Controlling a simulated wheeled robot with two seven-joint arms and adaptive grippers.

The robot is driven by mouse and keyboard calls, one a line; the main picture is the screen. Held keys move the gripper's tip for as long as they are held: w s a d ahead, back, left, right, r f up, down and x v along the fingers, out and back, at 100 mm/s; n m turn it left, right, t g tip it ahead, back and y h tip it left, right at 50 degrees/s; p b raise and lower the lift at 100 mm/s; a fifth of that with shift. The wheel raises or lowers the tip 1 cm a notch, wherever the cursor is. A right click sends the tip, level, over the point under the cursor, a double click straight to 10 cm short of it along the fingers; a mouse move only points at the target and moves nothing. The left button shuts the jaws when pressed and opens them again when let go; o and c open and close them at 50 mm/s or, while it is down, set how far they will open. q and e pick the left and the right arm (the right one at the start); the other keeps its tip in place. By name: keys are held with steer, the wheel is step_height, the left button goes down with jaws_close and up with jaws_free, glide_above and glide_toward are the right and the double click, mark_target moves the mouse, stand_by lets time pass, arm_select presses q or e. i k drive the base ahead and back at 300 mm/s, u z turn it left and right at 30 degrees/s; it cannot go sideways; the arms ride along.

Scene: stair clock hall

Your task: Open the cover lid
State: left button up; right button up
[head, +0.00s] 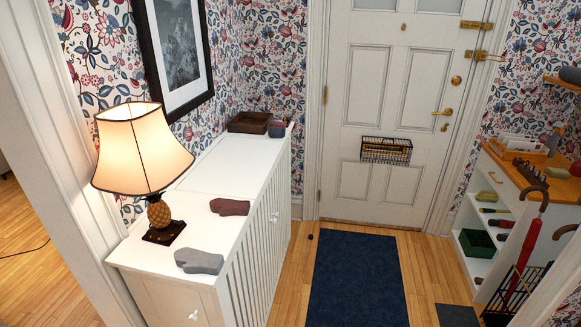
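A long white cover (215,290) with a slatted front stands against the left wall. Its flat white top (222,166) lies level, and a thin seam crosses it behind the maroon mitten; I take the part beyond the seam as the lid, and it looks shut. A maroon mitten (230,207) lies close to the seam on the near side. A grey mitten (199,261) lies nearer, at the front end. A small white knob (194,314) shows on the near end. Neither of my grippers is in view.
A lit lamp (143,150) stands on the near part of the top. A dark wooden tray (249,122) and small items sit at its far end. A blue rug (354,280) lies before the white door (390,90). A shelf unit (478,240) and umbrella stand are at right.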

mark_target(241, 168)
steer(key=u, duration=0.2)
steer(key=i, duration=1.55)
steer(key=u, duration=0.1)
